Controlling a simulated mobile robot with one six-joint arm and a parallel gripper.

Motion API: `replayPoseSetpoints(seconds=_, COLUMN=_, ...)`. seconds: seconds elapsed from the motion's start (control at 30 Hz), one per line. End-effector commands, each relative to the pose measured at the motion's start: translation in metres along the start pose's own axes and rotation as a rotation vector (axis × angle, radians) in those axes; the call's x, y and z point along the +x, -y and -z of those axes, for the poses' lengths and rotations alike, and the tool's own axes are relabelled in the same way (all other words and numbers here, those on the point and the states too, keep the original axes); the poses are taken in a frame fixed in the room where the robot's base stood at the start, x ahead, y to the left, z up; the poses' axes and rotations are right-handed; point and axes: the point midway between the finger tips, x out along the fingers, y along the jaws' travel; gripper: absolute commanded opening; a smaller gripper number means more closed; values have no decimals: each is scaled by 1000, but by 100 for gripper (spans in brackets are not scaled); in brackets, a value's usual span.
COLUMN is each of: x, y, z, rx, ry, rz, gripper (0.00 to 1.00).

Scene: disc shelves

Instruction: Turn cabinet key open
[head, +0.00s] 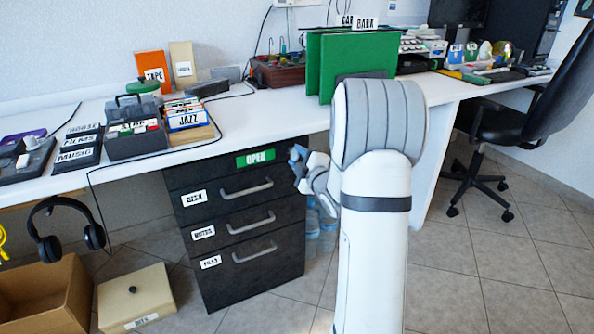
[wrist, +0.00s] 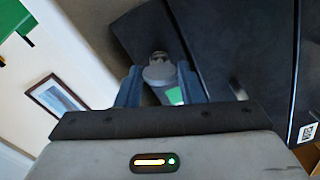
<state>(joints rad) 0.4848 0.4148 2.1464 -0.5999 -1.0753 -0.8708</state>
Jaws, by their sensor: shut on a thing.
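The black cabinet (head: 226,190) stands under the desk, with a green OPEN label (head: 256,157) near its top right and three handled drawers below. My gripper (head: 298,158) is at the cabinet's upper right edge, beside that label. In the wrist view, my gripper (wrist: 160,86) has its two blue-grey fingers either side of a grey, round-headed key (wrist: 159,72) and is shut on it. The key sits against the dark cabinet front (wrist: 228,50). Its far end and the lock are mostly hidden, so its turn angle is unclear. The drawers look closed.
The white desk (head: 238,122) runs above the cabinet, holding disc boxes (head: 136,142) and green folders (head: 350,62). Headphones (head: 66,238) hang at the left above an open cardboard box (head: 40,290). A lidded box (head: 135,298) is on the floor. An office chair (head: 515,120) stands right.

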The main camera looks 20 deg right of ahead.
Motion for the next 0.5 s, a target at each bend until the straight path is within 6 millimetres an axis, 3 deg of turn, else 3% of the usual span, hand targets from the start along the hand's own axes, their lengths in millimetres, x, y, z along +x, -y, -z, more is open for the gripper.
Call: replayPoseSetpoints(seconds=0.5, x=0, y=0, z=1, rx=-337, ry=-2, rz=2, gripper=12)
